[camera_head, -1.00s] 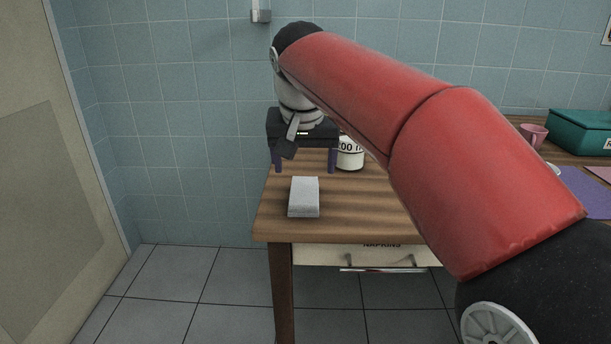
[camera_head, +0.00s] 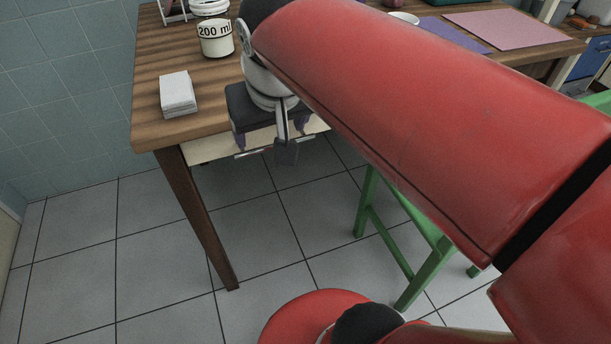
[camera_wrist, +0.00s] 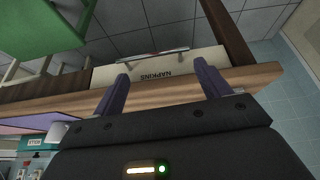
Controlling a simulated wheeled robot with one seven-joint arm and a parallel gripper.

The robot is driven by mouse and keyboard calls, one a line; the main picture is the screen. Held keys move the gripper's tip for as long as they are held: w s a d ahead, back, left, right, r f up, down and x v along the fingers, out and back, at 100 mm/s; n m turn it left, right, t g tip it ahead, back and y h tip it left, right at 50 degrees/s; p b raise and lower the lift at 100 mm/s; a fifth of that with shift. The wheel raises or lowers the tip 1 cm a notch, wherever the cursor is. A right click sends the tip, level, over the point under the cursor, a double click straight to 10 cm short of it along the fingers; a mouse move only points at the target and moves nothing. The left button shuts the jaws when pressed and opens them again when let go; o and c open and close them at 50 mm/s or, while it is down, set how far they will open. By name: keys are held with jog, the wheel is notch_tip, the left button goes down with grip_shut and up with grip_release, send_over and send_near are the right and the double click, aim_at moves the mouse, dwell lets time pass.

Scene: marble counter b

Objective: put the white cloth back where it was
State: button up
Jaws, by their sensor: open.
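The white cloth (camera_head: 178,94) lies as a folded stack on the left part of the wooden table, near its front edge. A pale drawer (camera_head: 213,147) with a bar handle sits under the tabletop and appears shut. In the wrist view the drawer front (camera_wrist: 167,68) carries the label NAPKINS, upside down, with its handle beyond. My gripper (camera_head: 272,138) is open and empty in front of the drawer, to the right of the cloth and apart from it. Its two purple fingers (camera_wrist: 161,72) point towards the drawer front in the wrist view. My arm hides part of the drawer and table.
A jar marked 200 ml (camera_head: 216,38) stands behind the cloth on the table (camera_head: 155,128). A green stool (camera_head: 415,262) stands on the floor at right. Purple and pink mats (camera_head: 505,28) lie farther right. The tiled floor before the table's left leg is clear.

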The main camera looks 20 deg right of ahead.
jog(key=s+d+f, duration=0.3)
jog(key=s+f, duration=0.4)
jog(key=f, duration=0.2)
jog(key=shift+s+d, duration=0.15)
jog(key=shift+s, duration=0.15)
